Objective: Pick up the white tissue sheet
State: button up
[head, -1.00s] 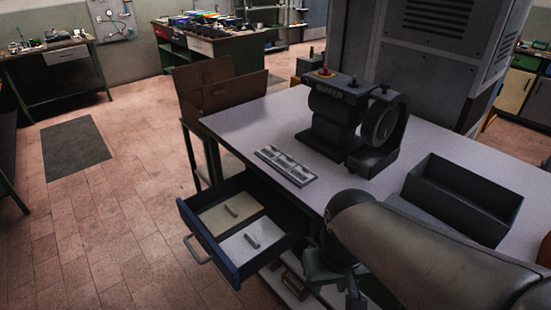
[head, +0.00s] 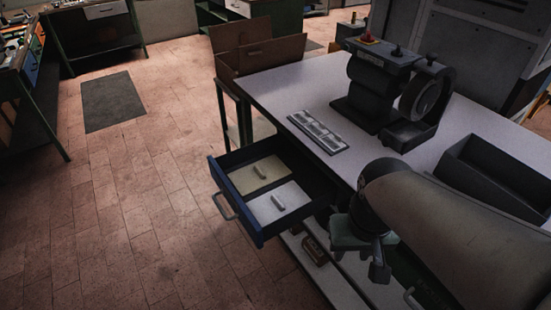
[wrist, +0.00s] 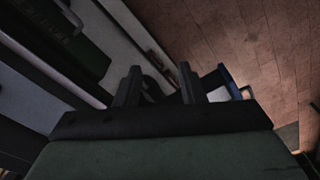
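The white tissue sheet (head: 273,208) lies flat in the front part of an open blue drawer (head: 238,212), with a small light tab standing on it. A beige sheet (head: 248,177) with a similar tab lies behind it in the drawer. My gripper (head: 379,270) hangs to the right of the drawer, beside the bench front, apart from the sheet. In the wrist view my gripper (wrist: 160,84) shows two separated fingers with nothing held between them. The blue drawer edge (wrist: 228,80) shows beyond the right finger, with a sliver of white beside it.
The bench top (head: 275,92) carries a grey slotted plate (head: 318,131), a black buffer machine (head: 372,92) and a dark open bin (head: 490,170). A brown box (head: 315,250) sits on the lower shelf. The floor left of the drawer is clear.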

dwell(0.3)
jog(key=o, duration=1.2)
jog(key=shift+c, duration=0.2)
